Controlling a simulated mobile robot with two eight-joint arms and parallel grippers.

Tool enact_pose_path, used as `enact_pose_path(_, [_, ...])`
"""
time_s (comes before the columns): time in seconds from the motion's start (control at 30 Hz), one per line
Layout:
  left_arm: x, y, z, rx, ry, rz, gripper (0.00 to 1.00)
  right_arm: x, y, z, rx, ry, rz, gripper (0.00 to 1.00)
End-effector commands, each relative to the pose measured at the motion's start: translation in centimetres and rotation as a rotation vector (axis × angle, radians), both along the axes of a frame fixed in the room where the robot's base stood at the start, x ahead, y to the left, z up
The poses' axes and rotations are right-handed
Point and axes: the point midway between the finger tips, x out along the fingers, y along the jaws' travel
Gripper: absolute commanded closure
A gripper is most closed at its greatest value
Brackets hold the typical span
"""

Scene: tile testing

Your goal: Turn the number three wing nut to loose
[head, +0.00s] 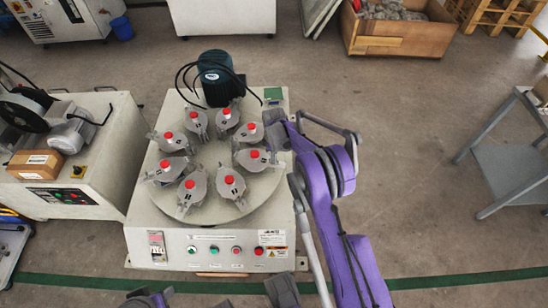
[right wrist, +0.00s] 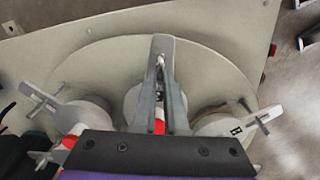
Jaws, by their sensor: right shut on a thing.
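The rotary table (head: 216,205) is a pale disc on a cream machine. It carries several grey clamp fixtures in a ring, each with a red knob (head: 228,180) and a wing nut at its outer end. My right gripper (right wrist: 160,62) is shut on a small wing nut at the outer end of one fixture (right wrist: 137,105), on the disc's right side in the head view.
A dark green motor (head: 215,78) with black cables stands behind the disc. Buttons (head: 236,250) line the machine's front. Neighbouring fixtures (right wrist: 80,115) flank my right gripper closely. A grey side table (head: 508,160) stands at right; the floor between is clear.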

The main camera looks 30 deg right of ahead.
Motion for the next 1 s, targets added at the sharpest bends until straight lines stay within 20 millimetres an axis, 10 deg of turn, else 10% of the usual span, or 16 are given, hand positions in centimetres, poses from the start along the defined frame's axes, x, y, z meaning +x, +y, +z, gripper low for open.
enact_pose_path(0.23, [0.0, 0.0, 0.0, 0.000, 0.000, 0.000, 0.50, 0.1, 0.0, 0.1, -0.001, -0.002, 0.000, 0.60])
enact_pose_path(0.6, [0.0, 0.0, 0.2, 0.000, 0.000, 0.000, 0.50, 0.0, 0.0, 0.7, -0.001, -0.001, 0.000, 0.60])
enact_pose_path(1.0, [-0.3, 0.0, 2.2, 0.000, -0.005, 0.000, 0.50, 0.0, 0.0, 8.3, -0.001, -0.002, 0.000, 0.60])
